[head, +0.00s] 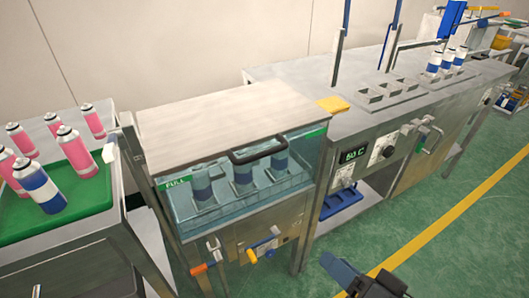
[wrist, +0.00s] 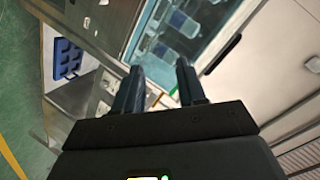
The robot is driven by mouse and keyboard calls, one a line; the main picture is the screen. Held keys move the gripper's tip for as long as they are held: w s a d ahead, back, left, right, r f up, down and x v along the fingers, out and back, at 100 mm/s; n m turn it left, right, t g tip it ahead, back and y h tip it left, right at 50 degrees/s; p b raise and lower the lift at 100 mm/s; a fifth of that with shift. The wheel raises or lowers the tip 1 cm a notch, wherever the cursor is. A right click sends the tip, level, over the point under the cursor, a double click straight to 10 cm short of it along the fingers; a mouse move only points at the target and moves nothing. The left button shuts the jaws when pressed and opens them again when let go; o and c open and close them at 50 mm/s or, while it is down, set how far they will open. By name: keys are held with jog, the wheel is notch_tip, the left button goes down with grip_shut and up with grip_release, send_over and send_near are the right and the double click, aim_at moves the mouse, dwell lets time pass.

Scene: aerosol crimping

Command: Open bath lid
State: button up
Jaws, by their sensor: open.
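The bath (head: 185,204) is a metal-framed tank with clear sides, holding water and blue-and-white cans (head: 242,172). Its pale flat lid (head: 205,120) lies over the top, with a black bar handle (head: 257,150) at the front edge. The wrist view shows the pale lid (wrist: 258,45), the dark handle (wrist: 222,54) and the water with cans (wrist: 185,22). My gripper (wrist: 158,78) is open and empty, its two dark fingers apart from the handle. In the head view part of my gripper (head: 342,268) shows at the bottom edge, right of the bath and in front of the bench.
Levers and valves (head: 262,246) stick out below the bath front. A steel bench (head: 290,75) with a display and cans in a rack stands to the right. A green tray (head: 85,190) with pink and blue cans is left. The green floor (head: 440,235) in front is clear.

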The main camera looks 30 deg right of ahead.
jog(key=w+r+m+y, duration=0.2)
jog(key=w+r+m, duration=0.1)
jog(key=w, duration=0.6)
jog(key=m+y, duration=0.1)
jog(key=y, duration=0.3)
send_near(267, 154)
jog(key=x, duration=0.3)
jog(key=shift+t, duration=0.3)
jog(key=shift+x, duration=3.85)
jog(key=shift+f, duration=0.2)
jog(key=shift+c, duration=0.5)
grip_shut()
